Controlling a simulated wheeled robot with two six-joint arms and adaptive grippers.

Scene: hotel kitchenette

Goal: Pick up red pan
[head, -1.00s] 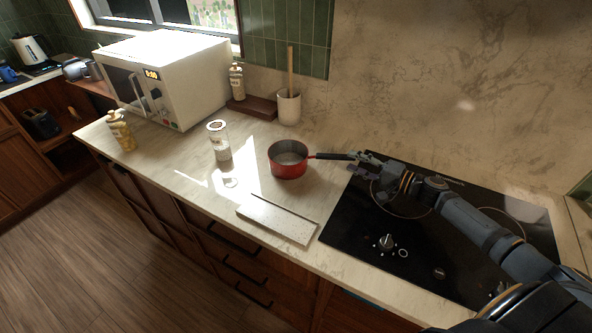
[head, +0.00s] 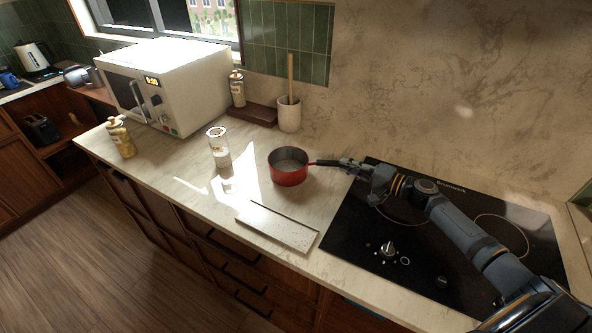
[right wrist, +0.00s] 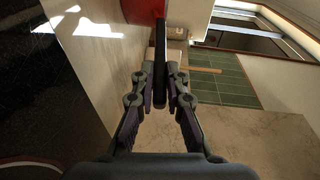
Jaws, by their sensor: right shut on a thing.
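The red pan (head: 288,176) stands upright on the pale counter (head: 318,215), left of the black cooktop, and looks level. Its dark handle (head: 325,162) points right, toward my right arm. My right gripper (head: 350,164) is shut on the handle near its outer end. In the right wrist view the handle (right wrist: 173,48) runs between the two fingers of the gripper (right wrist: 164,75), and part of the red pan (right wrist: 144,9) shows at the top. The fingers hide the handle's end in the head view. My left gripper is not in view.
A black cooktop (head: 365,240) lies under my right arm. A flat tray or board (head: 277,228) lies in front of the pan. A glass jar (head: 218,148) stands left of it, and a utensil crock (head: 289,114) behind. A microwave (head: 180,85) stands further left.

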